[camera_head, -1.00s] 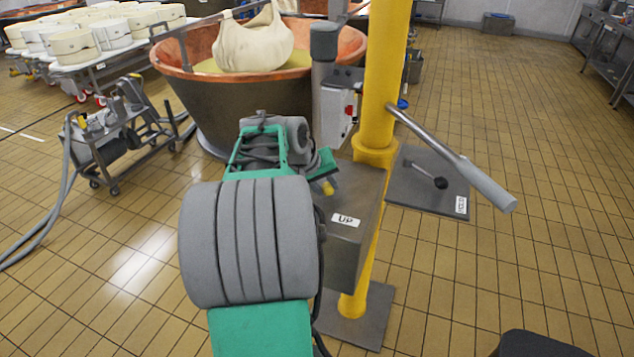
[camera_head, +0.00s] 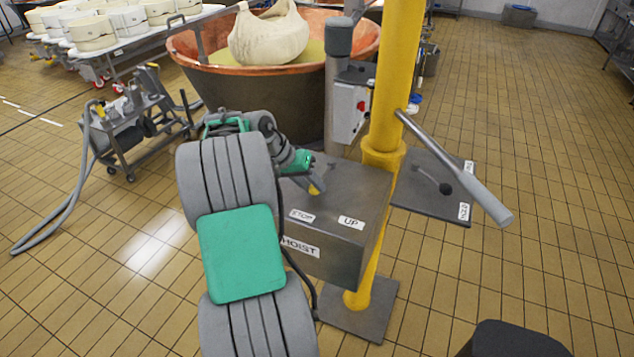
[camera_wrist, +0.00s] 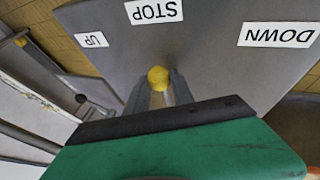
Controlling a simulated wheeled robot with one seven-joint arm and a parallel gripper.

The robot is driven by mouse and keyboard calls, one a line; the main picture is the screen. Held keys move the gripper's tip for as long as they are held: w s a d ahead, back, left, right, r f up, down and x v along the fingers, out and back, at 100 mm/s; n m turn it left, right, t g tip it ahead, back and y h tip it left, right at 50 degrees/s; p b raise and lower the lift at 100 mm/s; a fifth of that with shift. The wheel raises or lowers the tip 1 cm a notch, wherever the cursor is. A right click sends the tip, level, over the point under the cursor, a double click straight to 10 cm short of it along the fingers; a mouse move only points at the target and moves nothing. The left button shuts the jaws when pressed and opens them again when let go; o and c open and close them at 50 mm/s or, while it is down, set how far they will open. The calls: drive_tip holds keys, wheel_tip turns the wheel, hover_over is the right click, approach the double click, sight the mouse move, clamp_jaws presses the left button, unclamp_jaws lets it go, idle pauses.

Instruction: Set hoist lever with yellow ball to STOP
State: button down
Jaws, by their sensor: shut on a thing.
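The hoist box (camera_head: 335,258) is a grey metal box on the yellow column, with labels STOP (camera_head: 302,215), UP (camera_head: 351,222) and HOIST (camera_head: 300,247). The lever's yellow ball (camera_head: 316,190) shows at my gripper (camera_head: 311,184), above the box top, on the STOP side of UP. In the wrist view my gripper (camera_wrist: 157,88) is shut on the yellow ball (camera_wrist: 158,78), which sits between the fingers in line with the STOP label (camera_wrist: 153,11). There UP (camera_wrist: 91,40) lies left and DOWN (camera_wrist: 277,35) right. The lever's rod is mostly hidden by my gripper.
The yellow column (camera_head: 398,75) stands behind the box. A long grey-handled bar (camera_head: 465,175) sticks out right over a plate with a second, black-ball lever (camera_head: 445,188). A copper vat (camera_head: 270,85) is behind, a hose cart (camera_head: 132,125) left.

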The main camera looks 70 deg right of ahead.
drive_tip(key=c, duration=1.1)
unclamp_jaws()
drive_tip(key=v, duration=0.7)
drive_tip(key=shift+w+r, duration=0.15)
drive_tip(key=shift+r, duration=0.2)
drive_tip(key=shift+a, duration=0.1)
